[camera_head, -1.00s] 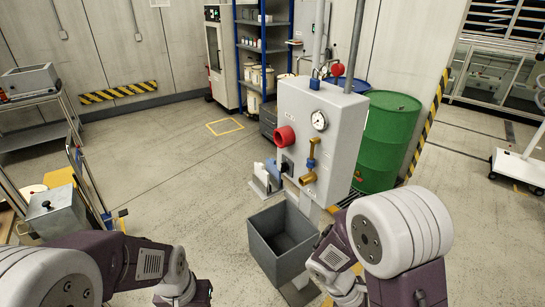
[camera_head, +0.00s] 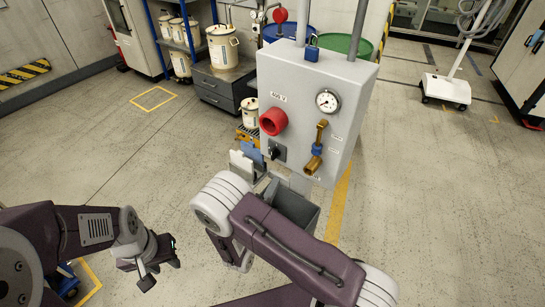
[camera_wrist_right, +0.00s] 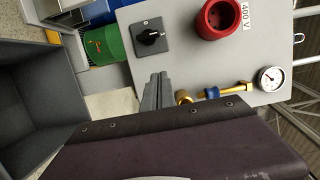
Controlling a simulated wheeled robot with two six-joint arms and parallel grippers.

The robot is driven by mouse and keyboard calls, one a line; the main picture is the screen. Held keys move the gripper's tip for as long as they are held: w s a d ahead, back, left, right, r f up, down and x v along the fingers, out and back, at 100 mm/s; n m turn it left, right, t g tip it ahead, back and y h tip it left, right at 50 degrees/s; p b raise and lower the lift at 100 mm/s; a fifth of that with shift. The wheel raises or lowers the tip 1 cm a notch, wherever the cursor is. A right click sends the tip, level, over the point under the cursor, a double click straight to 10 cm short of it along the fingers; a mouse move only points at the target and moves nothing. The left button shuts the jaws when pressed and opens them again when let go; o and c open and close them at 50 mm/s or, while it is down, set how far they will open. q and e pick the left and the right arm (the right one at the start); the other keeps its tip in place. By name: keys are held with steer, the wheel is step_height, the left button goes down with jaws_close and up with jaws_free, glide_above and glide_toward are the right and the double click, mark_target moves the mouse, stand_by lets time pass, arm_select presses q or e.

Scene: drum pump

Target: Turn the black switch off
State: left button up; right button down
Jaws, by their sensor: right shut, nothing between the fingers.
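The black switch (camera_head: 276,151) is a rotary knob on a dark square plate, low on the front of the grey pump box (camera_head: 340,140). In the right wrist view the switch (camera_wrist_right: 149,36) lies beyond my right gripper (camera_wrist_right: 157,88). Its knob lies roughly across the picture there. My right gripper's fingers are shut, empty and apart from the knob. In the head view my right arm hides this gripper. My left gripper (camera_head: 158,265) hangs over the floor at the lower left, away from the box; its jaw gap is unclear.
A red socket (camera_head: 273,121), a gauge (camera_head: 328,101) and a brass valve (camera_head: 316,155) are close to the switch. A grey bin (camera_head: 298,207) stands below the box, partly hidden by my right arm.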

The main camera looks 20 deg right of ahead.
mark_target(274, 154)
steer(key=p+x, duration=0.2)
steer(key=x, duration=0.8)
steer(key=shift+d+r, duration=0.1)
steer(key=shift+d, duration=0.1)
steer(key=w+a, duration=0.2)
steer(key=w, duration=0.1)
steer(key=shift+a, duration=0.35)
steer(key=shift+p, duration=0.4)
steer(key=shift+w+r+n+p, duration=0.15)
steer(key=shift+n+p, duration=0.15)
steer(key=shift+n, duration=0.5)
steer(key=shift+r, duration=0.1)
